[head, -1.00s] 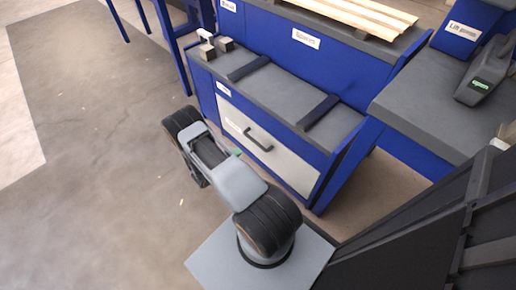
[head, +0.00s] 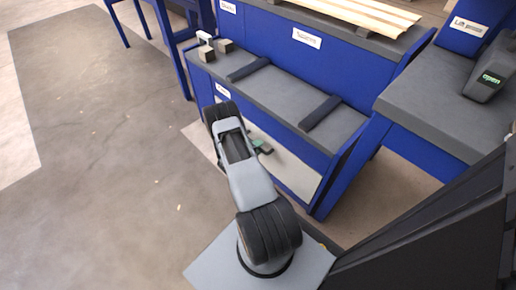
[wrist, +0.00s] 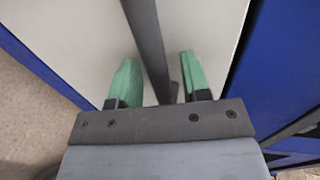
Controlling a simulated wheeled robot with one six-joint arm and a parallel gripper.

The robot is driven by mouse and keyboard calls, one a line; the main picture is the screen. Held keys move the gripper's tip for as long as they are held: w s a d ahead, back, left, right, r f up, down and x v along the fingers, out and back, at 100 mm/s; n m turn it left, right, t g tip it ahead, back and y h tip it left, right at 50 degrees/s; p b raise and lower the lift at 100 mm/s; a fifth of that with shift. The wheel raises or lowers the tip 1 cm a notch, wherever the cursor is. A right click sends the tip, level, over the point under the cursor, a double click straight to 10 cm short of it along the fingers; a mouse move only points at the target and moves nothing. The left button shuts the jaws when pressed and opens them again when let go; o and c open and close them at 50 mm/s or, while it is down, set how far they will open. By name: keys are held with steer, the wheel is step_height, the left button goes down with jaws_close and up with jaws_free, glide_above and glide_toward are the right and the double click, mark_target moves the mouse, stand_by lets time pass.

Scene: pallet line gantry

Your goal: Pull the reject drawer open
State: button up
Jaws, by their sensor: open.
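The reject drawer has a pale front (head: 296,176) set in the blue bench, partly hidden by my arm in the head view. Its front (wrist: 75,40) fills much of the wrist view. The dark bar handle (wrist: 147,38) runs between the two green fingertips of my gripper (wrist: 160,78). The fingers are open, one on each side of the bar, with a gap visible on both sides. In the head view my gripper (head: 262,148) is at the drawer front, and the handle is hidden. The drawer looks shut.
The bench top (head: 280,98) above the drawer carries two dark bars and small blocks. A grey-topped blue table (head: 440,100) with a device on it stands to the right. Wooden slats (head: 350,14) lie at the back. Floor at the left is clear.

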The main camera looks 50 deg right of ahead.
steer(key=shift+d, duration=0.1)
jaws_close()
stand_by(0.4)
